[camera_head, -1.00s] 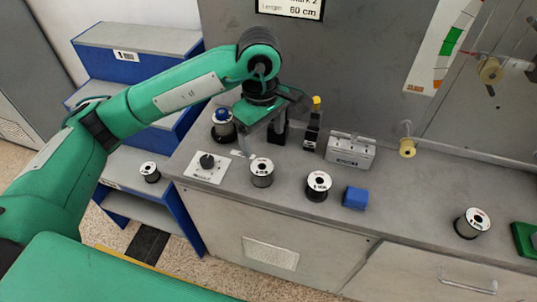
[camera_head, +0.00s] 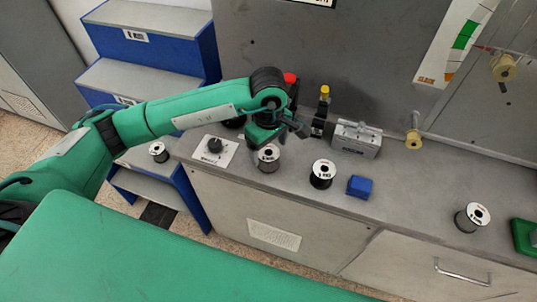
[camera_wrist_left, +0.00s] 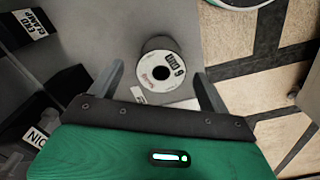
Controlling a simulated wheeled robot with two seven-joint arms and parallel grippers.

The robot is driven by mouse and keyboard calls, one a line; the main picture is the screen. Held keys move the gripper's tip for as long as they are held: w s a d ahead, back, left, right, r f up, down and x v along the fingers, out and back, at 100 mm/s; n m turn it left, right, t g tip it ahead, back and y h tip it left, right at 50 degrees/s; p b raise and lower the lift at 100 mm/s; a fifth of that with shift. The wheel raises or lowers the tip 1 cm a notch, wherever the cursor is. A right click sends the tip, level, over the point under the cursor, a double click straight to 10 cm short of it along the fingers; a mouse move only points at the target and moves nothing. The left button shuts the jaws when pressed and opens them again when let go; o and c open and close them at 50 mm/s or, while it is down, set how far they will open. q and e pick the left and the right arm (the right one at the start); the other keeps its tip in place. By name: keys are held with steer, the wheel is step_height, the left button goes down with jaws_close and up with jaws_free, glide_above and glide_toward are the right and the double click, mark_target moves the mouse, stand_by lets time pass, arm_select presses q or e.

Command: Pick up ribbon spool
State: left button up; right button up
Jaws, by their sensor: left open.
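Several wire-type spools with white label tops stand on the grey bench; I cannot read which is the ribbon spool. One spool (camera_head: 268,158) stands just below my left gripper (camera_head: 277,138). A second spool (camera_head: 322,174) stands to its right, and a third (camera_head: 472,218) is far right. Another spool (camera_head: 159,152) sits on a blue step. In the left wrist view a dark spool with a white printed top (camera_wrist_left: 158,73) lies between the spread fingers of my left gripper (camera_wrist_left: 160,82), which is open and holds nothing. My right gripper is out of view.
A blue block (camera_head: 359,187) sits beside the second spool. A panel with a black knob (camera_head: 214,146) is left of the gripper. A grey clamp box (camera_head: 356,140) and a yellow-topped post (camera_head: 324,97) stand behind. Bench is clear between the blue block and the third spool.

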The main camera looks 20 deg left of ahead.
arm_select(q)
steer(key=shift+f, duration=1.35)
steer(key=shift+c, duration=0.7)
steer(key=c, duration=1.1)
steer(key=shift+c, duration=0.7)
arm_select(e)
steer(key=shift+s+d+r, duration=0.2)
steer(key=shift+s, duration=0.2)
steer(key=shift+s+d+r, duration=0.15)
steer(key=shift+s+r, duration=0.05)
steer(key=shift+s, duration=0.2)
arm_select(q)
steer(key=shift+r, duration=0.1)
